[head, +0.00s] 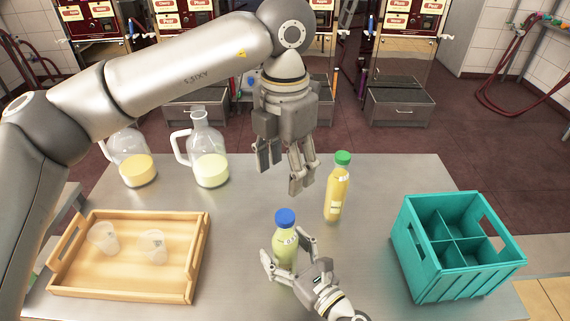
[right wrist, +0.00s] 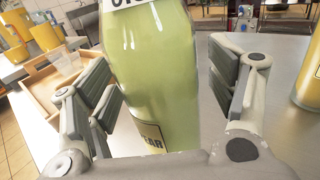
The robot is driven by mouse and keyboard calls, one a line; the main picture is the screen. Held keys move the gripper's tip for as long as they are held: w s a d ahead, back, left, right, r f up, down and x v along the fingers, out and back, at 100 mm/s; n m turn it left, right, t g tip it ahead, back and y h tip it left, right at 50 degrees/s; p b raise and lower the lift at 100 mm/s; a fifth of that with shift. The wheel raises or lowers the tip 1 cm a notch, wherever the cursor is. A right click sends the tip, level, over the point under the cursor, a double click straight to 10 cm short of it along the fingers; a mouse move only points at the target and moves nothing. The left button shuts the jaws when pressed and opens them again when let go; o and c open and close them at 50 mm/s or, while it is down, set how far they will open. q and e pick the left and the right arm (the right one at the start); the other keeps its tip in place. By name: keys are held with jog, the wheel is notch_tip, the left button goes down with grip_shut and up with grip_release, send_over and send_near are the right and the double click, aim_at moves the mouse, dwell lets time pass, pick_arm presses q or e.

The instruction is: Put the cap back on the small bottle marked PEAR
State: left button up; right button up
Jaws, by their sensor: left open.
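The small bottle of pale green liquid (head: 285,248) stands upright on the steel table with a blue cap (head: 286,217) on top. In the right wrist view its label (right wrist: 150,138) shows letters ending in "AR"; the bottle's top is out of that frame. My right gripper (head: 287,252) is open around this bottle, one finger on each side, with a gap visible at the right finger. A yellow bottle with a green cap (head: 338,188) stands behind it to the right. My left gripper (head: 283,172) is open and empty, pointing down above the table's far part.
A teal divided crate (head: 459,277) stands at the right. A wooden tray (head: 120,283) with two clear cups (head: 152,246) is at the left. Two glass jugs (head: 209,165) stand at the back left. Dispensers (head: 405,50) line the back. The table between tray and bottles is clear.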

jog(key=v, duration=1.2)
dwell(0.5)
